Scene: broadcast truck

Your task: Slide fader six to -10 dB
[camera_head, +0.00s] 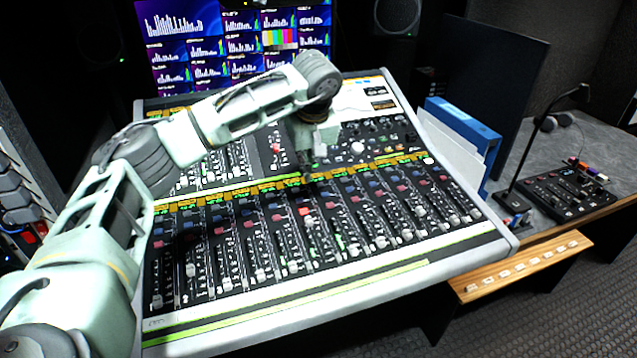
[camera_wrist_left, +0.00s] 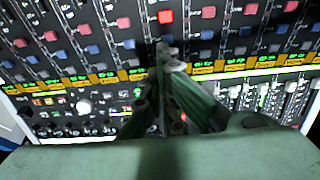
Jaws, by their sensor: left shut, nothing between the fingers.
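The mixing console (camera_head: 335,282) fills the middle of the head view, its front row of faders running along the near side. My left gripper (camera_head: 305,174) hangs over the console, above the orange label strip and behind the fader row. Its fingers are shut and empty. In the left wrist view the closed fingertips (camera_wrist_left: 168,52) lie close to a lit red button (camera_wrist_left: 165,16); contact cannot be told. My right gripper is not in view.
Screens (camera_head: 235,45) stand behind the console. A blue binder (camera_head: 462,125) stands at its right end. A side desk holds a small control panel (camera_head: 565,190) and a gooseneck microphone (camera_head: 540,120). The space above the front faders is clear.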

